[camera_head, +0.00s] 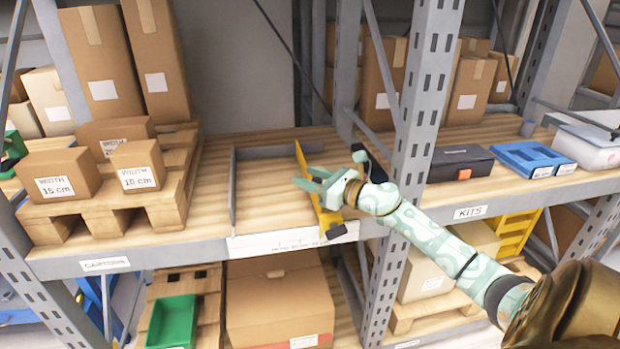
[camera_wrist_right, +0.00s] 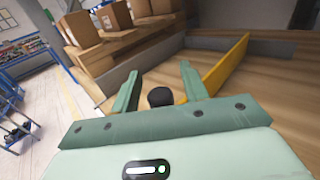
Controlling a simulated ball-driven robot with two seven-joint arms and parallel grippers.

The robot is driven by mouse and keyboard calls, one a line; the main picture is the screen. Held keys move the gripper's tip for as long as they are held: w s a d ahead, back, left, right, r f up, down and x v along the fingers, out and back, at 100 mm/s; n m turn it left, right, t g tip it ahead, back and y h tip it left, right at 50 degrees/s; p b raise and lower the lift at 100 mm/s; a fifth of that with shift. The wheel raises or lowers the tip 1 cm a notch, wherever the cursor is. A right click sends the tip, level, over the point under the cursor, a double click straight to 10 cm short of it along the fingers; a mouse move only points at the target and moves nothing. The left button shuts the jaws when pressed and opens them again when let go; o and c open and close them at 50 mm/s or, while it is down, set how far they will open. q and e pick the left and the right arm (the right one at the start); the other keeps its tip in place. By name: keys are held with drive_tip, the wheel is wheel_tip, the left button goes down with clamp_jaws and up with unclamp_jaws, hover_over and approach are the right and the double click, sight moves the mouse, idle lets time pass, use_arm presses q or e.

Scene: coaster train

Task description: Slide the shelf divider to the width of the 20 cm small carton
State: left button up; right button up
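The yellow shelf divider (camera_head: 325,215) stands on the wooden shelf, with a dark knob (camera_head: 336,233) at its front end; the divider also shows in the right wrist view (camera_wrist_right: 228,66). My right gripper (camera_head: 309,178) is open beside the divider, fingers pointing left. In the wrist view, the dark knob (camera_wrist_right: 160,97) appears between the fingers with gaps on both sides; the divider is right of them. A carton (camera_head: 118,132) marked WIDTH stands behind the 15 cm carton (camera_head: 62,175) and 10 cm carton (camera_head: 138,166); its number is hidden. My left gripper is not in view.
A grey fixed panel (camera_head: 232,190) stands left of the divider, with bare shelf between. A white printed strip (camera_head: 285,241) runs along the front edge. A wooden pallet (camera_head: 165,215) bears the cartons. A grey upright (camera_head: 413,110) stands close to my right arm.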

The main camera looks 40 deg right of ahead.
use_arm(q)
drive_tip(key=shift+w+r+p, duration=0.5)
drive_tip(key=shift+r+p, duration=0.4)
drive_tip(key=shift+p, duration=0.1)
use_arm(e)
drive_tip(key=v, duration=1.6)
drive_tip(key=shift+s, duration=0.15)
